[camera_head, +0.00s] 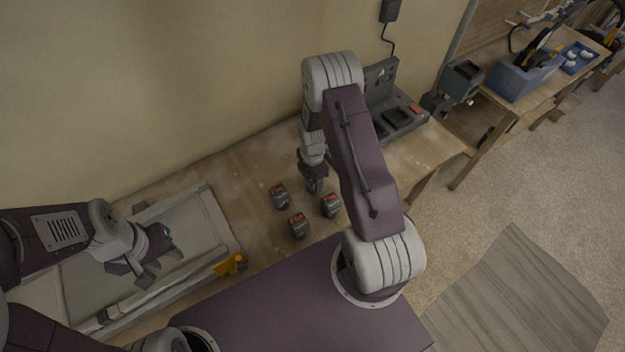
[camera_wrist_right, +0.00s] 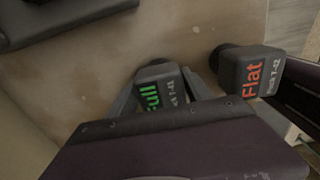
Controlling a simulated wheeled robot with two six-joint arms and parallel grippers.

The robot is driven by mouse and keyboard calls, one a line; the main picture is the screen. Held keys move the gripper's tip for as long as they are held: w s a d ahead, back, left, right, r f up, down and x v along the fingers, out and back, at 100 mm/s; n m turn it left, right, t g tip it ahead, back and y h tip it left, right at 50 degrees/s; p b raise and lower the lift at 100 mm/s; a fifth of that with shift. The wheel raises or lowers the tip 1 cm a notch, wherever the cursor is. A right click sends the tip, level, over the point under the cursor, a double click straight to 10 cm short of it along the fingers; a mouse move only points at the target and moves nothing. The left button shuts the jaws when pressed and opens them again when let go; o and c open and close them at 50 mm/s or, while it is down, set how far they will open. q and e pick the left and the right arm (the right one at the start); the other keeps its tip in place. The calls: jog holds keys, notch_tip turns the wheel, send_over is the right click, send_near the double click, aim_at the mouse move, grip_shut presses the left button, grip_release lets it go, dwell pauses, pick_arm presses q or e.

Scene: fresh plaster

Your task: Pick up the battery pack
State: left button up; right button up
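A battery pack with a green "Full" label (camera_wrist_right: 160,92) stands between the two fingers of my right gripper (camera_wrist_right: 160,88) in the wrist view. The fingers flank its sides closely; whether they grip it is not clear. In the head view my right gripper (camera_head: 314,182) is low at the table, and that pack is mostly hidden there. A dark pack with a red "Flat" label (camera_wrist_right: 252,78) stands beside it. The head view shows three dark packs with red tops, at the left (camera_head: 280,195), front (camera_head: 298,225) and right (camera_head: 330,205). My left gripper (camera_head: 155,262) is open and empty over a tray.
A grey tray (camera_head: 215,222) lies on the left of the wooden table (camera_head: 240,180), with a yellow-orange item (camera_head: 231,264) at its corner. A dark charger station (camera_head: 400,118) with a red part stands at the back right. A second bench holds a blue-grey bin (camera_head: 520,80).

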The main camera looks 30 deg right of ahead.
jog(key=c, duration=1)
jog(key=shift+s+d, duration=0.1)
grip_shut()
jog(key=shift+r, duration=0.15)
jog(key=shift+r, duration=0.3)
jog(key=r, duration=0.1)
jog(key=r+b, duration=0.1)
jog(key=shift+w+r, duration=0.2)
jog(key=shift+r, duration=0.1)
jog(key=s+d+r+b, duration=0.3)
jog(key=s+d+r, duration=0.3)
jog(key=d, duration=0.4)
jog(key=shift+s+r, duration=0.2)
jog(key=shift+r, duration=0.65)
